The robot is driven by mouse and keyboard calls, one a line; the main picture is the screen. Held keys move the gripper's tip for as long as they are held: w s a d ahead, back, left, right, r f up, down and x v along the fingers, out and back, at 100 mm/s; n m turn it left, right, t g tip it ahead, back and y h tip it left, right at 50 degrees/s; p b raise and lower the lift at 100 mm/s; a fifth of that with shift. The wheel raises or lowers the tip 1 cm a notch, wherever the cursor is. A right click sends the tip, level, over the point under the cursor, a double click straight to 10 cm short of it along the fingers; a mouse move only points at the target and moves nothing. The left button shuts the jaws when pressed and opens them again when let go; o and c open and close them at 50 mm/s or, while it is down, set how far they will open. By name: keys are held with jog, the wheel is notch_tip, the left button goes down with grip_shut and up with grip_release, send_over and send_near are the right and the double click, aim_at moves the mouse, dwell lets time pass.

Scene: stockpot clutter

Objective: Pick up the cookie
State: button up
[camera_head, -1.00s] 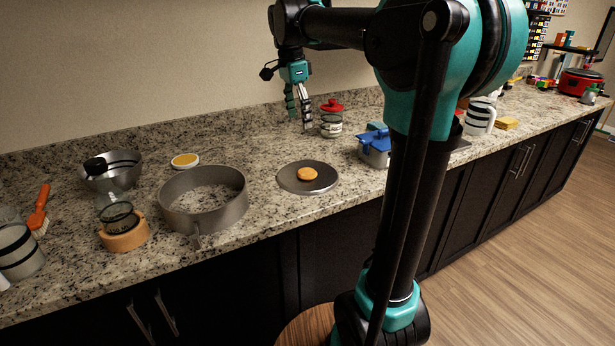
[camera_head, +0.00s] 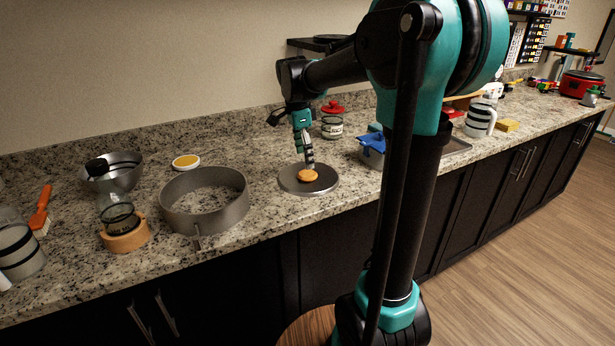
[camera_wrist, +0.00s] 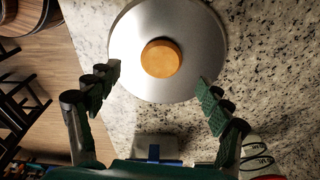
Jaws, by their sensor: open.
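The cookie (camera_head: 308,175) is a small round orange-brown disc. It lies on a round grey metal plate (camera_head: 290,184) on the counter. In the wrist view the cookie (camera_wrist: 161,58) sits near the middle of the plate (camera_wrist: 196,30). My gripper (camera_head: 309,163) is just above the cookie in the head view, pointing down. In the wrist view my gripper (camera_wrist: 156,78) is open and empty, with its two fingers spread wide on either side of the cookie. Whether the fingertips touch the plate I cannot tell.
A large grey metal ring (camera_head: 204,201) stands left of the plate. A blue-topped container (camera_head: 371,143) is to the right, and a red-lidded jar (camera_head: 332,121) stands behind. The speckled counter (camera_head: 262,160) is clear between the ring and plate.

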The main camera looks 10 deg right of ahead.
aim_at(307, 173)
jog(key=shift+w+d+f, duration=0.1)
jog(key=shift+d+f, duration=0.1)
jog(key=shift+f, duration=1.15)
jog(key=shift+w+d+f, duration=0.1)
jog(key=shift+d+f, duration=0.1)
jog(key=shift+f, duration=1.1)
jog(key=shift+c, duration=0.3)
jog(key=c, duration=1)
